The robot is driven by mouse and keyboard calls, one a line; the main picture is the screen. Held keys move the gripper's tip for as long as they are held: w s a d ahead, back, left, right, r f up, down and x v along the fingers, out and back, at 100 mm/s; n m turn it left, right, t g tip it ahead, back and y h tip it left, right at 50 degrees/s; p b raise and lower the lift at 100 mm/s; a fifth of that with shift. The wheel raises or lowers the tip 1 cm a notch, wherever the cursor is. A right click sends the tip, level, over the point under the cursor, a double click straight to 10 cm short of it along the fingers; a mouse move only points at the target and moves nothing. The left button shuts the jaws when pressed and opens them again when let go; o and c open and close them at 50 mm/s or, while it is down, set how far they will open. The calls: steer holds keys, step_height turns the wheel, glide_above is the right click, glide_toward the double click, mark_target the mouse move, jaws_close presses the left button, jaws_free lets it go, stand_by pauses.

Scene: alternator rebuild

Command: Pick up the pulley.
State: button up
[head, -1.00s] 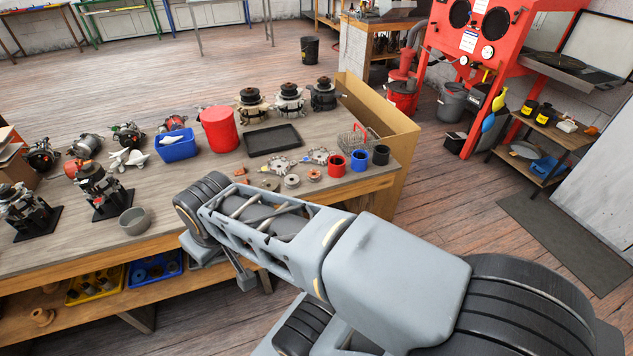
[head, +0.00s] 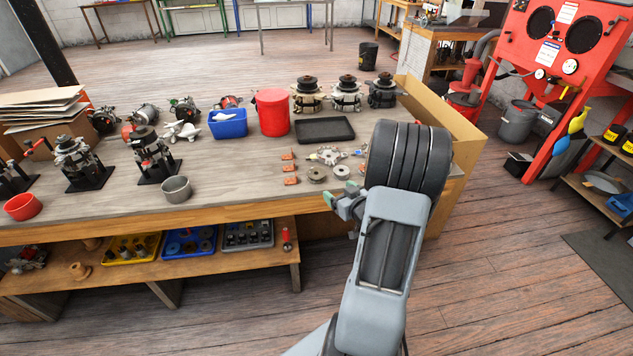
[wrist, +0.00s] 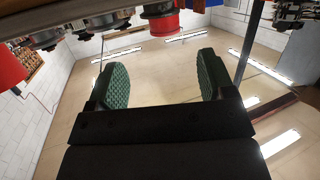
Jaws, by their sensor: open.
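One of these may be the pulley; I cannot tell which. My gripper (head: 340,195) is at the bench's front edge, just nearer than the round parts, apart from them and empty. Its green finger pads stand wide apart in the wrist view (wrist: 164,80). The wrist view looks upside down, with bench items along its top edge and the lit ceiling between the fingers.
A black tray (head: 324,130), red canister (head: 272,112) and blue bin (head: 228,124) stand behind. My arm hides the bench's right part.

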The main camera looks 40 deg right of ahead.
mark_target(319, 175)
steer(key=shift+t+y, duration=0.3)
steer(key=shift+t, duration=0.1)
steer(key=w+f, duration=0.1)
steer(key=w, duration=0.3)
steer(key=w+d+f, duration=0.1)
steer(key=w, duration=0.3)
steer(key=w+f, duration=0.1)
steer(key=w, duration=0.3)
steer(key=shift+w+d, duration=0.15)
steer(key=shift+w, duration=0.2)
steer(key=shift+r, duration=0.1)
steer(key=shift+c, duration=0.3)
steer(key=c, duration=0.6)
